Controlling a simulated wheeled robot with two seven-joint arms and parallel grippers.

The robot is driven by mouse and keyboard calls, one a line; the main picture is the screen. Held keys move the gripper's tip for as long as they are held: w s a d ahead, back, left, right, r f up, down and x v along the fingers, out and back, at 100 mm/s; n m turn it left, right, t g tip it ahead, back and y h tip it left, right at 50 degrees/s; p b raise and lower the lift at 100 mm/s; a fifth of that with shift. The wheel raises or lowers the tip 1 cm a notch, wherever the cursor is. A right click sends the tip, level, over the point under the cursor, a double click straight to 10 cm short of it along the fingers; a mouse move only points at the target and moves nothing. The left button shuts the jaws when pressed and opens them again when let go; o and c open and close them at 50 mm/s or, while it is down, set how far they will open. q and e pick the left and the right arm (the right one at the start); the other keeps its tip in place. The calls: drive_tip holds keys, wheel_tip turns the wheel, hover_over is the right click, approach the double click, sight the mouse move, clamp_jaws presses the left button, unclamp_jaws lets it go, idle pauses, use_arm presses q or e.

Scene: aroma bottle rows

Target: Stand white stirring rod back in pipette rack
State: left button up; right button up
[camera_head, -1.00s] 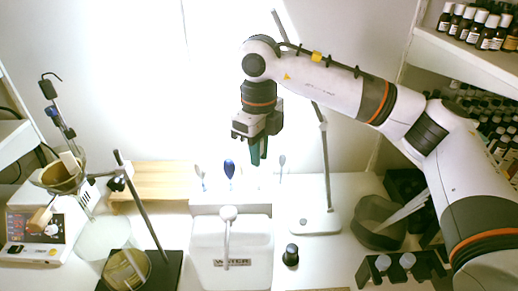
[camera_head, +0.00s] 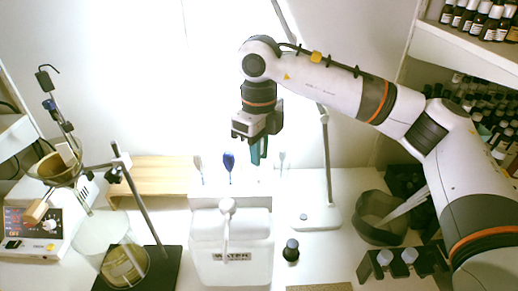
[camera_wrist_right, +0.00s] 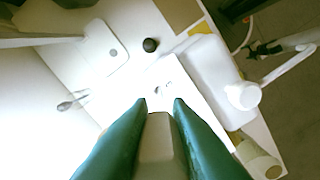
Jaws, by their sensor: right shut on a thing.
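The pipette rack (camera_head: 218,187) is a white block behind the water container, and its top shows in the wrist view (camera_wrist_right: 190,97). A blue-bulbed pipette (camera_head: 228,160) and paler ones (camera_head: 198,165) stand upright in it. My right gripper (camera_head: 258,160) hangs fingers down above the rack's right part. In the wrist view its green fingers (camera_wrist_right: 161,103) are closed around a pale, whitish piece (camera_wrist_right: 157,142), which I take for the white stirring rod. The rod's lower part is hard to make out against the white background. My left gripper is not in view.
A white water container (camera_head: 232,250) stands in front of the rack. A stand with a leaning pole (camera_head: 322,215) is to the right, with a black knob-like object (camera_head: 291,250) nearby. A beaker (camera_head: 125,262) and a clamp stand (camera_head: 140,210) are left; a dark bowl (camera_head: 380,215) is right.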

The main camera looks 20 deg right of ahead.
drive_tip(key=shift+f, duration=0.2)
drive_tip(key=shift+f+b, duration=0.75)
drive_tip(key=shift+f, duration=0.15)
drive_tip(key=o, duration=0.9)
drive_tip(key=shift+r+p, duration=1.4)
drive_tip(key=shift+r, duration=1.15)
